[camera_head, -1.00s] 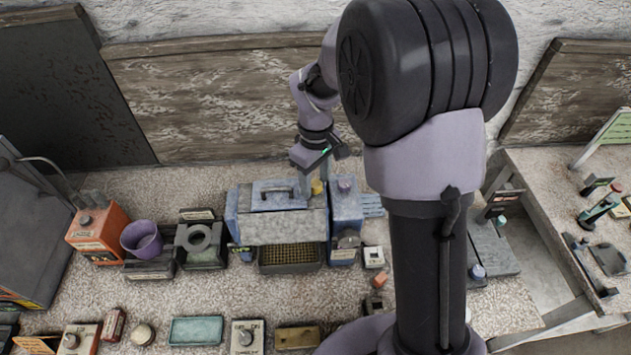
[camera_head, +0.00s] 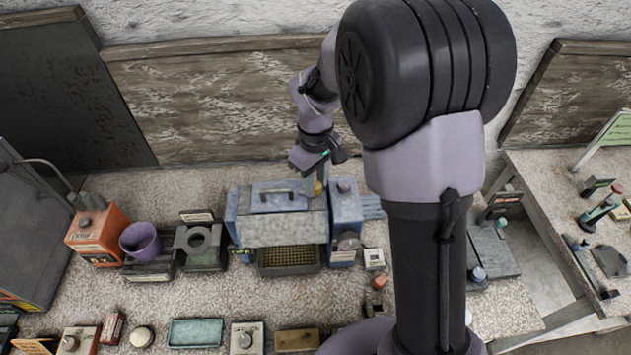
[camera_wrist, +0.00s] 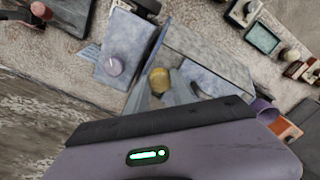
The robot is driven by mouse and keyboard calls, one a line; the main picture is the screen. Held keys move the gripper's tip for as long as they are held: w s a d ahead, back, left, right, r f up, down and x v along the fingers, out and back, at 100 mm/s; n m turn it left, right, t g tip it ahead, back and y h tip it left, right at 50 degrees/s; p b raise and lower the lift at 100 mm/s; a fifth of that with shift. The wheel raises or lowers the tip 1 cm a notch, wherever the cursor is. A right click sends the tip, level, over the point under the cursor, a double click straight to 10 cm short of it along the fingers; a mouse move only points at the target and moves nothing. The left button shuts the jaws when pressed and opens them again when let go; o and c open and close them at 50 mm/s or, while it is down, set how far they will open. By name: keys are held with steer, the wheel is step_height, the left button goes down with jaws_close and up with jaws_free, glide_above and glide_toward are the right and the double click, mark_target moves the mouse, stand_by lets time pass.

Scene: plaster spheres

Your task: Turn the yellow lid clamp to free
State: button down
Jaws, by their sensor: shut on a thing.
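The yellow lid clamp (camera_head: 319,187) is a small rounded knob at the right end of the lid of a blue box (camera_head: 287,228). It also shows in the wrist view (camera_wrist: 159,80). My gripper (camera_head: 323,181) reaches down from above onto the clamp. In the wrist view my gripper (camera_wrist: 161,88) has one grey finger on each side of the clamp and is shut on it. The lid (camera_head: 275,203) with its dark handle lies on the box. The clamp's underside and any turn mark are hidden.
A blue unit with a pale purple knob (camera_head: 344,187) stands close on the right of the clamp. A purple cup (camera_head: 140,240) and an orange box (camera_head: 97,236) stand to the left. Several small items line the front. A wooden backboard (camera_head: 220,105) rises behind.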

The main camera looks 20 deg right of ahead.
steer(key=m+b, duration=0.1)
steer(key=m, duration=0.3)
steer(key=m+b, duration=0.1)
steer(key=m, duration=0.3)
steer(key=shift+m, duration=0.4)
steer(key=m+b, duration=0.1)
steer(key=m, duration=0.3)
steer(key=shift+b, duration=0.4)
steer(key=shift+m+b, duration=0.6)
steer(key=shift+m, duration=1.6)
steer(key=c, duration=1.1)
jaws_free()
steer(key=shift+r, duration=0.15)
